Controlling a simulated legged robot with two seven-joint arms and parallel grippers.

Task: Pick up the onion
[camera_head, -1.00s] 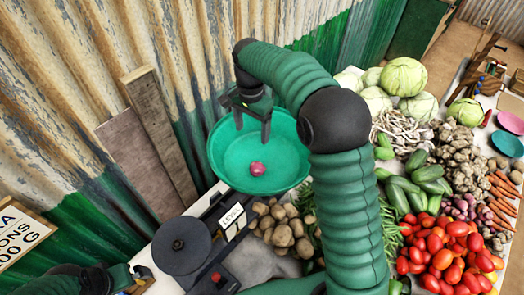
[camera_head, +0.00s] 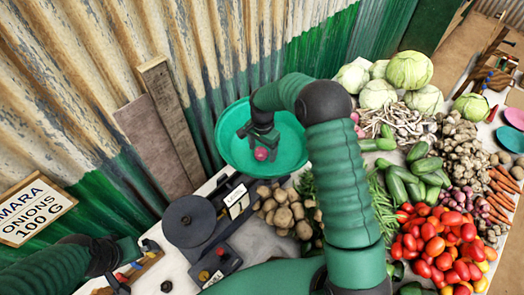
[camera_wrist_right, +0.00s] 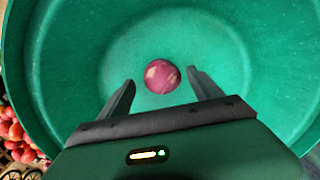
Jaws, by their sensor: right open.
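The onion (camera_head: 262,154) is small, round and purple-pink, and lies in the green bowl (camera_head: 228,128). In the right wrist view the onion (camera_wrist_right: 161,76) shows whole on the bowl floor (camera_wrist_right: 60,60), with pale patches on its skin. My right gripper (camera_head: 260,146) is over the bowl, pointing down at the onion. In the wrist view its two fingers are apart, one on each side of the onion in the picture, with gaps to it. Whether the fingertips are down at its height is unclear. My left gripper (camera_head: 130,268) is low at the left, its jaws unclear.
A black weighing scale (camera_head: 190,222) stands left of the bowl. Potatoes (camera_head: 284,212) lie close in front of it. Cabbages, cucumbers (camera_head: 424,168) and tomatoes (camera_head: 430,245) fill the table to the right. A corrugated wall (camera_head: 200,60) and boards (camera_head: 150,140) stand behind.

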